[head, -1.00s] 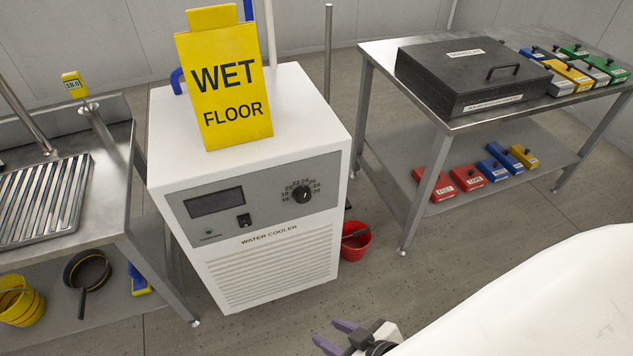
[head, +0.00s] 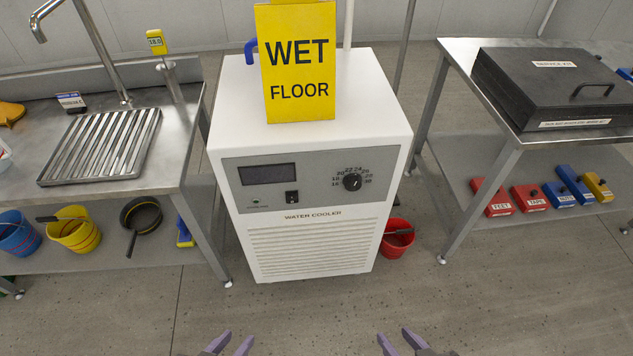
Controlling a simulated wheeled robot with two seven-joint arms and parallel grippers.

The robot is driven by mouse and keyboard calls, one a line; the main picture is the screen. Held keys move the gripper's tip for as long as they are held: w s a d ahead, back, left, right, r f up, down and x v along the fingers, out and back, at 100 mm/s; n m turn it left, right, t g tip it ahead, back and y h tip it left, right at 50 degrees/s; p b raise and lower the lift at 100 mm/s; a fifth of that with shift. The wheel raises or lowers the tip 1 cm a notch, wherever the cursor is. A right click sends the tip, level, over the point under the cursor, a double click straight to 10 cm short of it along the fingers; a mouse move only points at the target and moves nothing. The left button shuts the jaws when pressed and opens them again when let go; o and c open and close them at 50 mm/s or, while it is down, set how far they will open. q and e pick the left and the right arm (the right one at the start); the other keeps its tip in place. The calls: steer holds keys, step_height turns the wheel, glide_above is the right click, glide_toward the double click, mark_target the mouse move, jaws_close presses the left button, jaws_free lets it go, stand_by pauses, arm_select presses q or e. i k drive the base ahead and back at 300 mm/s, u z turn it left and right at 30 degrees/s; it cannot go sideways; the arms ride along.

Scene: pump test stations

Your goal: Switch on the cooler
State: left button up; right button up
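The white water cooler (head: 313,240) stands on the floor in the middle of the head view. Its grey front panel holds a dark, blank display (head: 267,174), a small black rocker switch (head: 291,197) and a black dial (head: 352,182) ringed with numbers. A yellow wet floor sign (head: 298,62) stands on its top. My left gripper (head: 232,343) and my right gripper (head: 396,340) show at the bottom edge. Both are open and empty, low in front of the cooler and apart from it.
A steel sink bench (head: 190,150) with a ribbed rack (head: 101,146) stands on the left. A steel table (head: 455,62) with a black case (head: 555,85) stands on the right. A red bucket (head: 396,240) sits right of the cooler. The floor in front is clear.

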mark_target(291, 198)
steer(key=k, duration=1.3)
steer(key=z, duration=0.95)
steer(key=i, duration=1.5)
steer(key=u, duration=0.7)
